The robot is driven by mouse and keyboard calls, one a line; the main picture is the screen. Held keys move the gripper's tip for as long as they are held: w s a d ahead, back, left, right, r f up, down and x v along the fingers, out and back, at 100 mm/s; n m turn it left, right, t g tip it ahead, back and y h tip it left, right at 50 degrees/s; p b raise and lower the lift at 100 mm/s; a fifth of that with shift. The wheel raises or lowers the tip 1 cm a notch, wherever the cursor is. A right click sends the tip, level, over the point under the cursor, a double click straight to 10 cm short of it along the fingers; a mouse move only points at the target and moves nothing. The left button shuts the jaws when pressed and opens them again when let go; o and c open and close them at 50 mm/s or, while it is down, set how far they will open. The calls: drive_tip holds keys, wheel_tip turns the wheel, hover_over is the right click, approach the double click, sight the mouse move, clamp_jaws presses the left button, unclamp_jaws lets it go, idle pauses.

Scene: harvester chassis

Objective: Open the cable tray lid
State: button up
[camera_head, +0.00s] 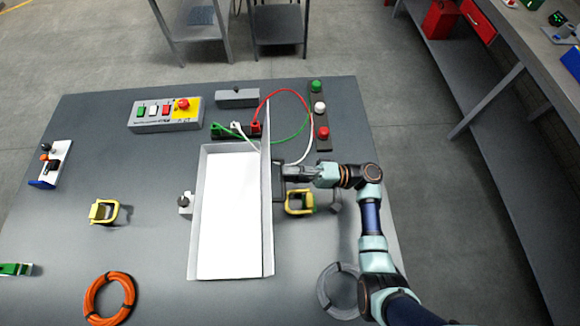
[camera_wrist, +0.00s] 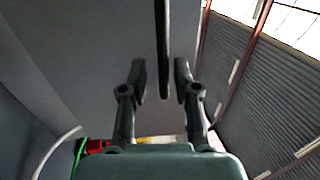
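The cable tray (camera_head: 195,215) is a long grey box with a bright white floor, lying lengthwise in the middle of the table. Its lid (camera_head: 267,200) stands up steeply along the tray's right side, and the inside of the tray is exposed. My gripper (camera_head: 283,180) is just right of the lid. In the wrist view my gripper (camera_wrist: 160,80) has its two dark fingers apart. A thin dark bar (camera_wrist: 163,45) reaches between them, with a narrow gap visible on each side. I cannot tell whether this bar is a handle or the lid's edge.
Red, green and white cables (camera_head: 262,130) run behind the tray to a post with coloured buttons (camera_head: 319,108). A yellow clamp-like piece (camera_head: 299,202) sits beside my gripper. An orange cable coil (camera_head: 109,298) lies front left; a grey coil (camera_head: 338,290) lies near my arm.

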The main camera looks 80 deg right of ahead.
drive_tip(key=v, duration=1.2)
idle(0.5)
